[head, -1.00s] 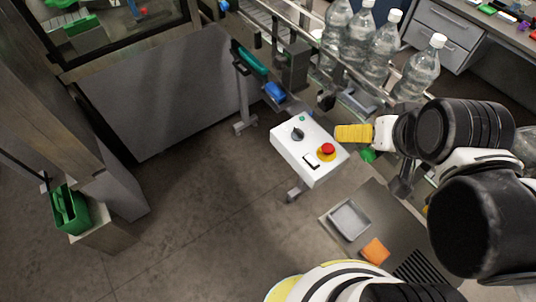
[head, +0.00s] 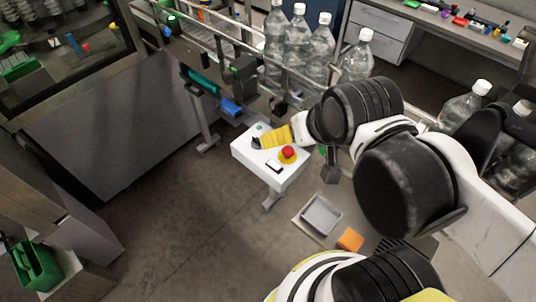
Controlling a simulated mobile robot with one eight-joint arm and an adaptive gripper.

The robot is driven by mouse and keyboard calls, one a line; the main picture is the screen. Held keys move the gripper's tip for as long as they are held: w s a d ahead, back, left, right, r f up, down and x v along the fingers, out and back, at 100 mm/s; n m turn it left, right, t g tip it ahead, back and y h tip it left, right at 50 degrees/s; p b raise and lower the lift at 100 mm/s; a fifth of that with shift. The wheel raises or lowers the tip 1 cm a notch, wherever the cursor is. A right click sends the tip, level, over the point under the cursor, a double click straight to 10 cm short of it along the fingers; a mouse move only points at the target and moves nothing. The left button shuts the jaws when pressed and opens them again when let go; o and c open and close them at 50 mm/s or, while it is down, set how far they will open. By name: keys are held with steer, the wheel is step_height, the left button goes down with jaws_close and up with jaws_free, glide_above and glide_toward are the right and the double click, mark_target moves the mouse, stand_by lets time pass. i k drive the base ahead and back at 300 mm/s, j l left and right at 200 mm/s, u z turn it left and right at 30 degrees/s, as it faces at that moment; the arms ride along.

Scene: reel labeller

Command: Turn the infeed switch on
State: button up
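A white control box (head: 245,154) on a post stands in the middle of the head view. On its top are a dark knob (head: 256,142), a red mushroom button (head: 288,152) on a yellow base, a small black-and-white rocker switch (head: 274,166) and a small green light or button (head: 259,127). No label is readable, so I cannot tell which control is the infeed switch. My gripper (head: 265,140), with yellow fingers, reaches in from the right over the box. Its tips are at the knob and partly cover it. Contact and finger opening cannot be made out.
A conveyor rail with several clear bottles (head: 315,55) runs behind the box. A blue part (head: 231,107) on a stand is at its left. A grey tray (head: 321,214) and an orange block (head: 350,239) lie lower right. The floor (head: 170,220) at left is clear.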

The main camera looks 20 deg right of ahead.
mark_target(256, 143)
steer(key=i+j+z, duration=0.1)
steer(key=j, duration=0.3)
steer(key=i+j+z, duration=0.1)
steer(key=j, duration=0.3)
steer(key=i+j+z, duration=0.1)
steer(key=j, duration=0.35)
steer(key=i, duration=0.1)
